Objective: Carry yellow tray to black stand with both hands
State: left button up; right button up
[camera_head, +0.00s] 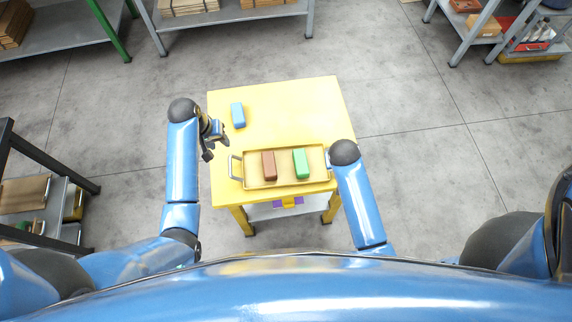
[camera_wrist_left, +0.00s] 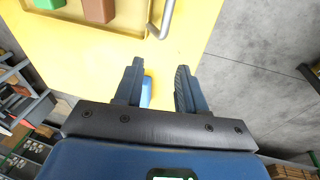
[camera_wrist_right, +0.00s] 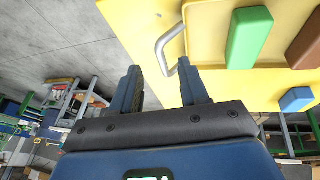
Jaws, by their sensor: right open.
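The yellow tray (camera_head: 252,184) lies on a yellow table, with a brown block (camera_head: 269,165) and a green block (camera_head: 301,163) in it. It has a metal handle at each end. My left gripper (camera_head: 218,132) is open and empty above the table's left edge; in the left wrist view (camera_wrist_left: 160,66) the left handle (camera_wrist_left: 163,22) lies beyond its fingertips. My right gripper (camera_wrist_right: 162,66) is open; the right handle (camera_wrist_right: 166,50) appears near and between its fingertips. My wrist hides the right gripper in the head view. I cannot surely identify the black stand.
A blue block (camera_head: 238,115) stands on the yellow table (camera_head: 290,110), behind the tray. A dark-framed rack (camera_head: 45,157) with shelves is at the left edge. Grey shelving (camera_head: 235,14) stands at the back and back right. The grey floor on the right is clear.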

aim_at(229, 164)
pick_arm(q)
jog(key=s+g, duration=0.1)
jog(key=s, duration=0.2)
jog(key=shift+f+g, duration=0.15)
jog(key=shift+g, duration=0.25)
pick_arm(e)
jog(key=shift+w+r+n+t, duration=0.2)
jog(key=shift+w+n+t, duration=0.1)
jog(key=shift+w, duration=0.15)
pick_arm(q)
jog(key=shift+f, duration=0.15)
pick_arm(e)
jog(key=shift+f, duration=0.15)
pick_arm(q)
jog(key=f, duration=0.3)
jog(key=d+f, duration=0.1)
jog(key=f, duration=0.3)
jog(key=d+f, duration=0.1)
jog(key=f, duration=0.2)
jog(key=shift+f, duration=0.15)
pick_arm(e)
jog(key=x, duration=1)
jog(key=shift+w+f, duration=0.1)
jog(key=shift+f, duration=0.15)
pick_arm(q)
grip_shut()
pick_arm(e)
grip_shut()
pick_arm(q)
jog(key=shift+w, duration=0.1)
